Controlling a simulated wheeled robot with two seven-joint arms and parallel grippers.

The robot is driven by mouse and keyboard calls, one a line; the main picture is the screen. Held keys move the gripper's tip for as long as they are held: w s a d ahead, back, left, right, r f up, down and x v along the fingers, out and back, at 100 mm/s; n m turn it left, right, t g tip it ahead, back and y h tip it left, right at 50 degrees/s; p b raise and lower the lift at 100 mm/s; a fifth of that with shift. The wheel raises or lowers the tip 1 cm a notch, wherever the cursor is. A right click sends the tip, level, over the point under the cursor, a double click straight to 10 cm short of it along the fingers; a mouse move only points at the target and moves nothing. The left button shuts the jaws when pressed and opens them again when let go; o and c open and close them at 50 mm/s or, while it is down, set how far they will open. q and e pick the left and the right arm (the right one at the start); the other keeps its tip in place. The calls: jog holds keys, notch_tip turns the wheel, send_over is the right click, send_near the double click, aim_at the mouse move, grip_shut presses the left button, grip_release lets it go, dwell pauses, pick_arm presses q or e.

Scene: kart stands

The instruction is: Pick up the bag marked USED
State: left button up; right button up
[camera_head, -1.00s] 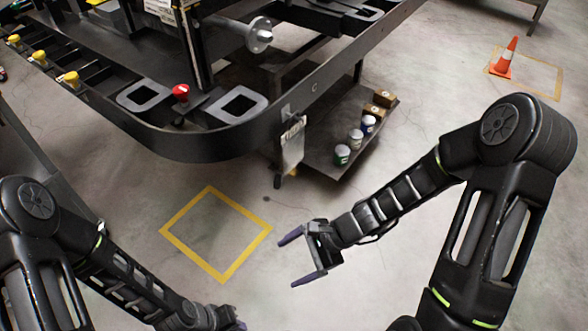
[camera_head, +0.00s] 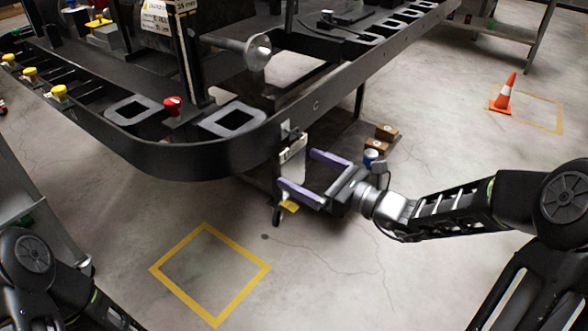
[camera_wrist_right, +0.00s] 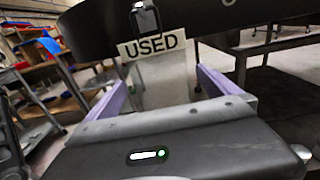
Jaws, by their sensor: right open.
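The bag marked USED (camera_head: 291,158) is a pale, flat bag hanging from the corner of the black kart stand. In the right wrist view the bag (camera_wrist_right: 165,92) hangs below a black clip, with its USED label (camera_wrist_right: 152,46) at the top. My right gripper (camera_head: 296,168) is open, its two purple fingers pointing at the bag. In the right wrist view the bag appears between the fingers of the gripper (camera_wrist_right: 161,76); I cannot tell whether they touch it. My left gripper is out of view; only part of the left arm shows at the lower left.
The black kart stand (camera_head: 190,160) fills the upper left, its rim just above my right gripper. A yellow floor square (camera_head: 210,320) and an orange cone (camera_head: 503,95) stand clear.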

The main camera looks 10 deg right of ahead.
aim_at(296, 168)
jog(key=shift+w+a, duration=0.35)
jog(key=shift+w+a+f, duration=0.15)
jog(key=shift+w+a, duration=0.1)
jog(key=shift+w, duration=0.05)
jog(key=b+x, duration=0.1)
jog(key=x, duration=0.2)
jog(key=shift+w+a+f+b, duration=0.1)
jog(key=shift+w+a+b, duration=0.1)
jog(key=shift+w+b, duration=0.1)
jog(key=shift+w+a, duration=0.25)
jog(key=shift+w, duration=0.05)
jog(key=shift+c, duration=0.3)
jog(key=c, duration=1.1)
